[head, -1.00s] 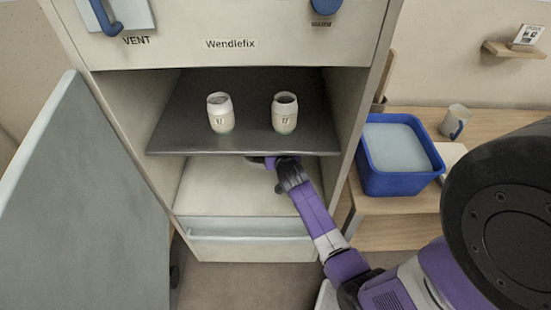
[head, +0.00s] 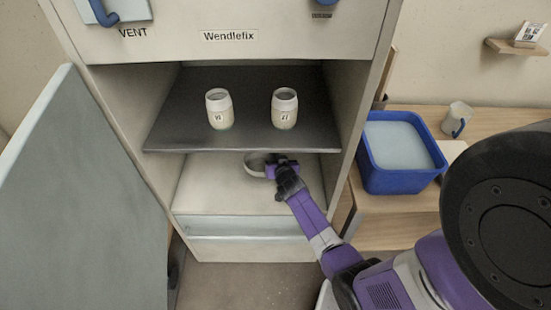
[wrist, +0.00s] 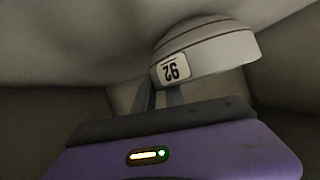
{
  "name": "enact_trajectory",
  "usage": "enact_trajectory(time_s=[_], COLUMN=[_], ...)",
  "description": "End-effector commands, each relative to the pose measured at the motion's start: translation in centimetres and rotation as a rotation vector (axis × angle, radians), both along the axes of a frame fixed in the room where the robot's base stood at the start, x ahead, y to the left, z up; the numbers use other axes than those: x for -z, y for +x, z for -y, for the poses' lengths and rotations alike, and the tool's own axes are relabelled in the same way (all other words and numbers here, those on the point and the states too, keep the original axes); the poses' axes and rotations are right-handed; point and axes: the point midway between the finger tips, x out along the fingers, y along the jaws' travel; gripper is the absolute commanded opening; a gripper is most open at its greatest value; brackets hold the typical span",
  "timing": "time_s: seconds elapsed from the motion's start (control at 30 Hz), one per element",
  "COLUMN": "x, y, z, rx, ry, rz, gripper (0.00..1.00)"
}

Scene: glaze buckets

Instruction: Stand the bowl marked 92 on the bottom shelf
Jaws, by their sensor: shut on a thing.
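The pale bowl (head: 254,168) is inside the cabinet, over the bottom shelf (head: 215,192) and partly hidden by the edge of the shelf above. My gripper (head: 270,171) is shut on the right side of the bowl. In the wrist view the bowl (wrist: 215,48) fills the upper middle, with dark red bands and a label reading 92 upside down in the picture. My fingers (wrist: 170,96) reach to the bowl there. I cannot tell whether the bowl's base touches the bottom shelf.
Two pale jars, a left one (head: 219,110) and a right one (head: 284,108), stand on the dark upper shelf (head: 250,142). The open door (head: 85,185) is on the left. A blue tub (head: 400,182) and a mug (head: 456,119) stand on the right. The bottom shelf's front is clear.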

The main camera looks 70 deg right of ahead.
Motion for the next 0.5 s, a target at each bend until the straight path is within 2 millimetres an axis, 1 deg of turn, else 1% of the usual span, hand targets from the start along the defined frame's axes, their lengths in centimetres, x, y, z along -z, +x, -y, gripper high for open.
enact_trajectory(time_s=[0.07,0.1,0.17,0.2,0.5], x=[0.26,0.21,0.20,0.21,0.12], y=[0.08,0.01,0.01,0.00,-0.01], z=[0.00,-0.03,-0.04,-0.04,-0.03], rx=[-0.001,0.000,0.000,0.000,0.000], ry=[-0.001,0.000,0.001,0.001,0.001], rz=[0.003,0.000,-0.001,-0.001,-0.001], gripper=[0.00,0.22,0.34,0.37,0.37])
